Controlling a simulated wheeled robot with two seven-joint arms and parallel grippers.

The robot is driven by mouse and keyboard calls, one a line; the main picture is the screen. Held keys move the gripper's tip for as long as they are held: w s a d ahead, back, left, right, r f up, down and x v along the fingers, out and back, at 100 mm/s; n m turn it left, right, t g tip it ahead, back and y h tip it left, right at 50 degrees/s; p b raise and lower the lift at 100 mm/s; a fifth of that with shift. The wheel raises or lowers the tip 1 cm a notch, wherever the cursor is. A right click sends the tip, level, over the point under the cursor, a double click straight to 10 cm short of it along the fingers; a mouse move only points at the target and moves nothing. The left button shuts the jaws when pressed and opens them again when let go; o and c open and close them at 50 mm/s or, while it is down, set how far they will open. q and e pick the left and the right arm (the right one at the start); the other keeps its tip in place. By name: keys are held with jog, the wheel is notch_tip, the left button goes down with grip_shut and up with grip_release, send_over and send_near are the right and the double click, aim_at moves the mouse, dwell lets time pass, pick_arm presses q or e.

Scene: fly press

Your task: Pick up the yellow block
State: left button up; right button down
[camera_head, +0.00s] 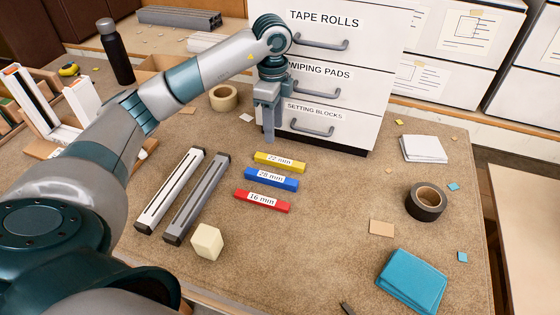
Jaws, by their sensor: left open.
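The yellow block (280,162), labelled 22 mm, lies on the brown worktop in front of the drawer cabinet. It is the farthest of three labelled blocks in a column. The blue block (271,179), labelled 28 mm, lies just nearer, and the red block (262,201), labelled 16 mm, is nearest. My left gripper (269,138) points down just beyond and slightly left of the yellow block, in front of the cabinet. It is open and holds nothing; its fingers overlap each other in this view. My right gripper is not in view.
The white cabinet (352,75) with labelled drawers stands close behind the gripper. Two metal bars (196,199) and a cream block (207,242) lie left. A dark tape roll (426,201), white pads (424,149) and teal cloths (412,282) lie right. The worktop's front middle is mostly clear.

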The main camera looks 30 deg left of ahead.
pick_arm(q)
jog(key=p, duration=0.2)
send_over(274, 158)
notch_tip(274, 158, down, 4)
jog(key=shift+s+f, duration=0.1)
jog(key=shift+f, duration=0.4)
jog(key=shift+d, duration=0.1)
notch_tip(274, 158, down, 5)
jog(key=shift+r+p, duration=0.15)
jog(key=shift+p, duration=0.8)
jog(key=shift+f, duration=0.65)
grip_shut()
